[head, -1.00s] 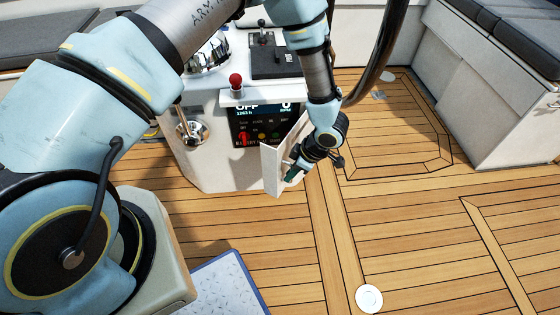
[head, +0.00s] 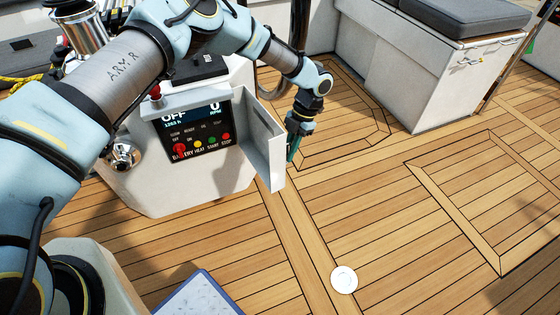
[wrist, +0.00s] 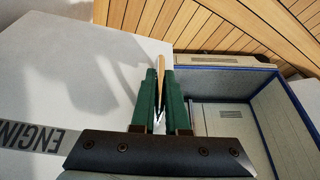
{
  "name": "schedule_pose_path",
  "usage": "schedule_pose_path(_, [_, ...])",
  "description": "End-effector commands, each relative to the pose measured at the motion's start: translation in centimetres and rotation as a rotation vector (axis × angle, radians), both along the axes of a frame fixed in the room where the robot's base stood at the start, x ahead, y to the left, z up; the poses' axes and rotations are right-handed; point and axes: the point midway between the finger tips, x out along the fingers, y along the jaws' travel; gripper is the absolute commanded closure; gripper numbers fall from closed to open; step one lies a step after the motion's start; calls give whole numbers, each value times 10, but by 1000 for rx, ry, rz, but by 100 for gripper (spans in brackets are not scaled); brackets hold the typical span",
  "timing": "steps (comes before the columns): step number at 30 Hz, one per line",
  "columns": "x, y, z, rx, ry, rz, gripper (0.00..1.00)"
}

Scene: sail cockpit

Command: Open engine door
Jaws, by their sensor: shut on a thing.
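The engine door (head: 262,150) is a white panel hinged at the right side of the engine control panel (head: 197,130). It stands swung out from the panel, whose display and buttons are uncovered. My gripper (head: 291,152) is behind the door's right edge in the head view, partly hidden. In the wrist view my green fingers (wrist: 161,100) are close together, shut on a thin part of the door. The door's face (wrist: 60,80) fills the left there, with a cut-off "ENGIN" label (wrist: 30,136). The exact grip point is hidden.
A bench (head: 440,75) stands at the upper right. The teak floor right of the door is clear, with a round white deck plate (head: 344,279).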

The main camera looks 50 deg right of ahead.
Motion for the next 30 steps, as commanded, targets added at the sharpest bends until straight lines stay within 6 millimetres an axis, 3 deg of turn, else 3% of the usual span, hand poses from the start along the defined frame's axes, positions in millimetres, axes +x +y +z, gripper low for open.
schedule_pose_path(6, [-1, -10, -2, -1, 2, 39, 100])
schedule_pose_path(18, [-1, -11, -1, -1, 2, 44, 100])
schedule_pose_path(19, [-1, -11, -1, -1, 2, 44, 87])
schedule_pose_path(24, [0, -11, -1, -1, 1, 44, 67])
schedule_pose_path(27, [0, -11, -1, -1, 0, 44, 58])
schedule_pose_path(30, [0, -11, 0, -1, 0, 44, 58])
